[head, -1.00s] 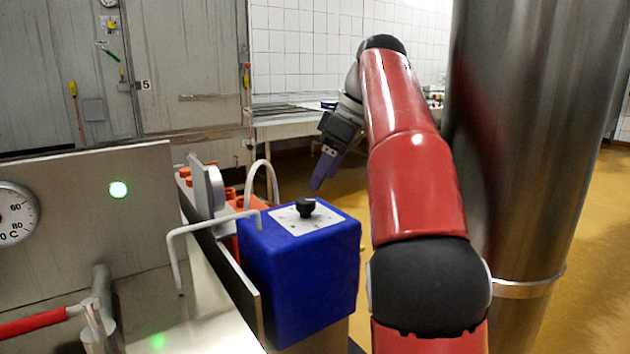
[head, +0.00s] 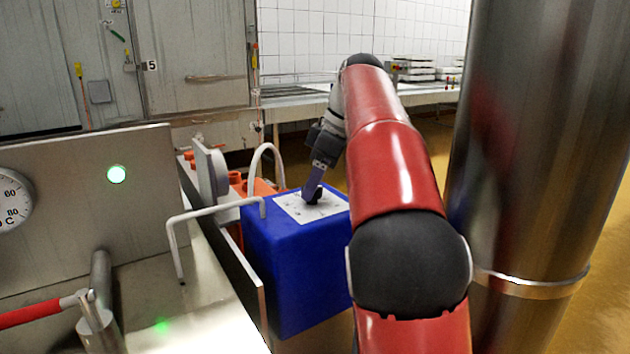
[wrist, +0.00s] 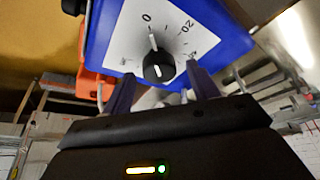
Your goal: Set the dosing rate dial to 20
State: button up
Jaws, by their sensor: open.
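The dosing rate dial is a black knob (wrist: 159,68) with a white pointer line, set in a white scale plate (wrist: 125,40) on top of a blue box (head: 290,265). In the wrist view the pointer lies towards the 0 mark, and the 20 mark is to the right of it. My gripper (head: 312,192) reaches down to the knob in the head view and hides part of it. In the wrist view its two fingers (wrist: 162,84) are apart, one on either side of the knob's near edge. I cannot tell whether they touch it.
Orange parts (head: 255,187) sit behind the blue box. A large steel column (head: 540,150) stands close to the right of my arm.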

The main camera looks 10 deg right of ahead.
jog(key=shift+a+f, duration=0.1)
jog(key=shift+f, duration=0.1)
jog(key=c, duration=1)
jog(key=shift+m, duration=0.3)
jog(key=m+t+h, duration=0.1)
jog(key=m, duration=0.3)
jog(key=shift+s, duration=0.1)
jog(key=m+h, duration=0.1)
jog(key=m, duration=0.2)
jog(key=m+t+h, duration=0.1)
jog(key=m, duration=0.1)
jog(key=shift+a+m, duration=0.2)
jog(key=shift+m, duration=0.2)
jog(key=shift+f, duration=0.1)
